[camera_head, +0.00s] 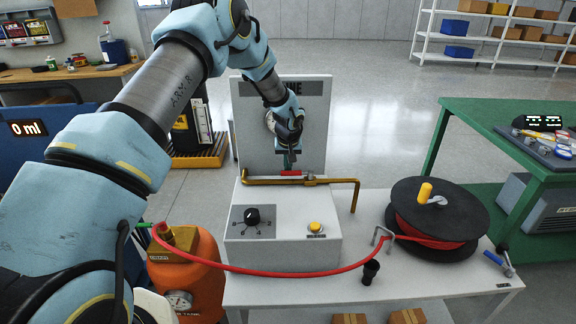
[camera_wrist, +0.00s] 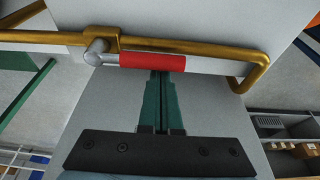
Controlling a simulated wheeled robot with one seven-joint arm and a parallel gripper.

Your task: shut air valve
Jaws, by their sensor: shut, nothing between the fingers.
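The air valve (camera_head: 310,179) sits on a brass pipe (camera_head: 340,181) running across the top of a white box. Its lever has a red sleeve (camera_head: 290,173) and lies roughly along the pipe. In the wrist view the red sleeve (camera_wrist: 152,61) and the grey valve pivot (camera_wrist: 97,50) show clearly. My gripper (camera_head: 287,165) points down at the sleeve; its green fingers (camera_wrist: 160,78) are shut together and empty. The fingertips overlap the sleeve's near edge in the wrist view; I cannot tell whether they touch it.
The white box (camera_head: 285,245) carries a black knob (camera_head: 252,216) and a yellow button (camera_head: 315,227). A panel (camera_head: 318,105) stands behind. A black hose reel (camera_head: 437,215) is at right, its red hose (camera_head: 300,272) leading to an orange tank (camera_head: 190,275). A green bench (camera_head: 500,130) is at right.

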